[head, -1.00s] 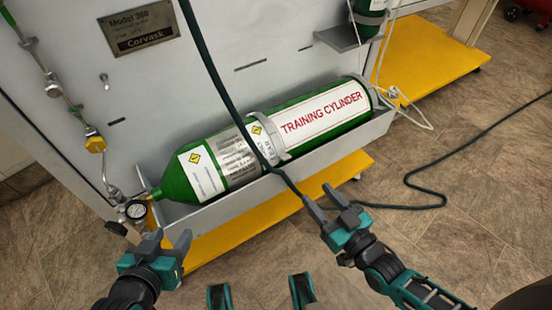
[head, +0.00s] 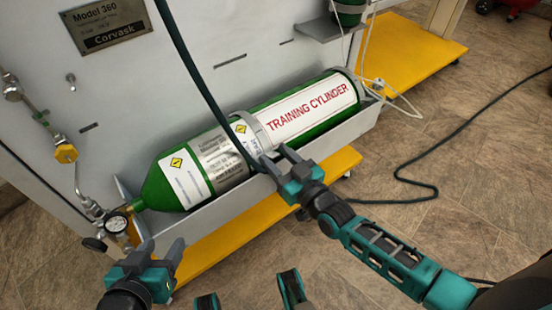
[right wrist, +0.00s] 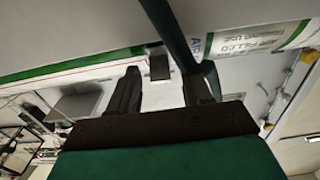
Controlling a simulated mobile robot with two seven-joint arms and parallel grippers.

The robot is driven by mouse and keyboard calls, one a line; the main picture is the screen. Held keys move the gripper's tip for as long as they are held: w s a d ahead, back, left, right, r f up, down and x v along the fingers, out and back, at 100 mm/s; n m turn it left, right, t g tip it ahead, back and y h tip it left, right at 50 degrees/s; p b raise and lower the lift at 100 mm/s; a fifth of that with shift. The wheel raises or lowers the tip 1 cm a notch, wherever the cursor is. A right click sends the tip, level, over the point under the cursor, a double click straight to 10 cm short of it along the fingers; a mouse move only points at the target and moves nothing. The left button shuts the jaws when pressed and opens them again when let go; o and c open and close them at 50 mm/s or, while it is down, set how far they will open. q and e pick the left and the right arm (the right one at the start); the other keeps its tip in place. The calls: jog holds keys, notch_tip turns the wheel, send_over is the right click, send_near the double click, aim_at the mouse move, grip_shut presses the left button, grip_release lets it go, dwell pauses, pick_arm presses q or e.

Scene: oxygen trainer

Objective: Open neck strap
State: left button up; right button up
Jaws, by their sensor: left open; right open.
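A light grey strap (head: 262,134) wraps around the middle of the green training cylinder (head: 312,95), which lies tilted in a grey trough. My right gripper (head: 279,160) is open at the strap's lower front end and hides part of it. In the right wrist view, a small dark tab (right wrist: 159,66) shows between the open fingers (right wrist: 168,88); I cannot tell if they touch it. My left gripper (head: 156,254) is open and empty, low and left, in front of the trough's near end.
A dark hose (head: 195,75) hangs across the panel and passes over the cylinder close to my right gripper. A pressure gauge (head: 117,224) and valve sit at the cylinder's left end. The yellow base (head: 225,232) juts out below. Floor at right is open apart from a cable (head: 415,172).

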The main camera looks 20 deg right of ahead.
jog(key=shift+w+a, duration=0.15)
jog(key=shift+w, duration=0.25)
jog(key=shift+c, duration=0.2)
grip_shut()
